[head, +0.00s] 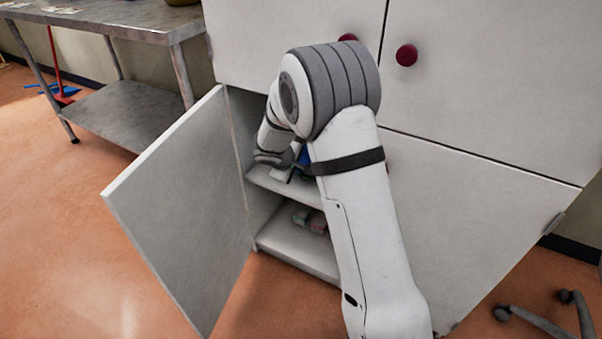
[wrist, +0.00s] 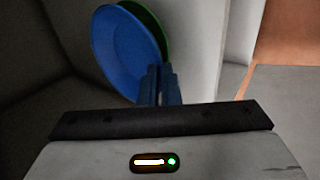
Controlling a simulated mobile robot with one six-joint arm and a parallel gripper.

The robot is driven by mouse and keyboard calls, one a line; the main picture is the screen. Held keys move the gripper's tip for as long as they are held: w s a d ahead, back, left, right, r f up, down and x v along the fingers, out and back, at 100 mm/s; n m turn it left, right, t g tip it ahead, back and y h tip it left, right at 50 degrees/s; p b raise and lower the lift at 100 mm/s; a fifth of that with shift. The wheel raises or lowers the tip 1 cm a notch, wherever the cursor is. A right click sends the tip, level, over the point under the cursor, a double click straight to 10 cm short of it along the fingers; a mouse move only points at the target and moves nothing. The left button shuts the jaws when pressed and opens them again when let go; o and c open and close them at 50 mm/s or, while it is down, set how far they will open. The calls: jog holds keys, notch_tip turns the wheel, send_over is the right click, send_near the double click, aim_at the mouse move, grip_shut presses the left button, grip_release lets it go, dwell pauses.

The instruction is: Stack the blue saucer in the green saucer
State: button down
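The blue saucer (wrist: 122,50) appears steeply tilted in the wrist view. The two narrow fingers of my gripper (wrist: 162,72) are close together at its lower right rim and look shut on it. The green saucer (wrist: 152,16) shows as a strip behind the blue saucer's upper right edge; most of it is hidden, and I cannot tell whether the two touch. In the head view my gripper is inside the open cupboard, mostly hidden by my arm. A small patch of the blue saucer (head: 304,157) shows there above the upper shelf.
The cupboard door (head: 185,215) stands open on the left. The cupboard has an upper shelf (head: 262,181) and a lower level (head: 290,249) with small objects (head: 312,221) on it. A metal table (head: 120,112) stands farther left. Chair legs (head: 545,322) are at the lower right.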

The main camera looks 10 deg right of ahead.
jog(key=shift+w+d, duration=0.6)
jog(key=shift+w, duration=0.25)
jog(key=shift+f, duration=0.15)
notch_tip(320, 180, down, 3)
jog(key=shift+f+b, duration=0.15)
jog(key=shift+b, duration=0.95)
jog(key=c, duration=1.6)
grip_release()
